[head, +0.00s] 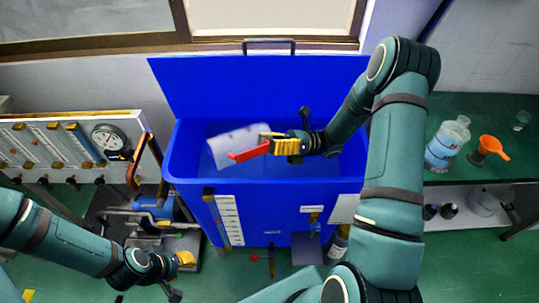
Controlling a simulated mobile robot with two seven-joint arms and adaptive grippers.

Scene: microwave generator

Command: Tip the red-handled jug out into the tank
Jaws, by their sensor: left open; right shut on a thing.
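A clear jug (233,148) with a red handle (247,153) is above the open blue tank (180,166). The jug is tilted well over onto its side, its body pointing left. My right gripper (272,145) is shut on the red handle and holds the jug inside the outline of the tank's opening. I cannot tell whether any liquid is left in the jug. My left gripper (184,277) is open and empty, low at the left in front of the tank.
The tank's blue lid (255,85) stands open at the back. A gauge panel (75,145) and a blue pump (152,207) with pipes are at the left. A green bench at the right holds a clear bottle (447,145) and an orange funnel (491,147).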

